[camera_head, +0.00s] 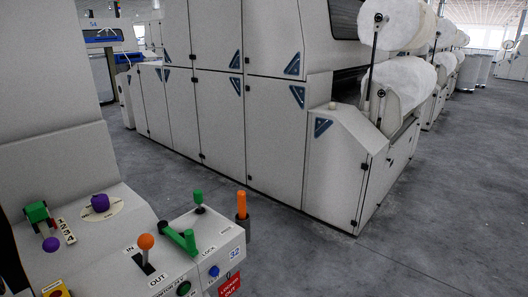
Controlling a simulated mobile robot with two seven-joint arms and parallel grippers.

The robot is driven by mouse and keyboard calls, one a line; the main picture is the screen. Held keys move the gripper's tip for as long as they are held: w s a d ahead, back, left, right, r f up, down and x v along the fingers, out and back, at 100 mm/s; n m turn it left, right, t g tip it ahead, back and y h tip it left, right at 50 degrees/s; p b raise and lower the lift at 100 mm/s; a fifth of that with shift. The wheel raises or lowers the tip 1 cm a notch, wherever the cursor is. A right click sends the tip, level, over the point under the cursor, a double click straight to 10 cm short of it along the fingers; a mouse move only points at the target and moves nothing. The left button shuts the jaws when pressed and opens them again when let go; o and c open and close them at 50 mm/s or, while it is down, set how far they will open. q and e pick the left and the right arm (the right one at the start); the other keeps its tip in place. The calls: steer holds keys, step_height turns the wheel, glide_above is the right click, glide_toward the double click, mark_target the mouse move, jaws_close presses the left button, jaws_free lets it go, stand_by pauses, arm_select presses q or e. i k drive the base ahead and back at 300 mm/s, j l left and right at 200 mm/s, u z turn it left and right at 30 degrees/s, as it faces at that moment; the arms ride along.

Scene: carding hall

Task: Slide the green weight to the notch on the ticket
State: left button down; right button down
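A green block (36,211) sits at the left end of the grey control panel; it may be the green weight. A purple knob (50,244) is just below it. A small white label with dark marks (66,231) lies beside them, its text too small to read surely. I cannot tell which label is the ticket, and no notch can be made out. Other green parts are a lever (180,238), a knob (198,197) and a round button (184,288). Neither of my grippers is in view.
The panel also bears an orange-knobbed lever (146,242), a purple knob on a round plate (100,203), an orange handle (242,205) and a red lockout tag (229,285). Large grey machines (220,100) with white rolls (400,82) stand behind. Grey floor (430,240) at right is clear.

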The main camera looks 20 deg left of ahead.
mark_target(36, 212)
steer(key=u, duration=2.7)
steer(key=l+u, duration=0.2)
steer(key=u, duration=0.2)
steer(key=l+u, duration=0.2)
steer(key=u, duration=0.2)
steer(key=k+l+u, duration=0.1)
steer(key=u, duration=0.3)
steer(key=k+l+u, duration=0.25)
steer(key=l, duration=0.15)
steer(key=k+l+u, duration=0.35)
steer(key=k+l, duration=0.5)
steer(key=l, duration=0.1)
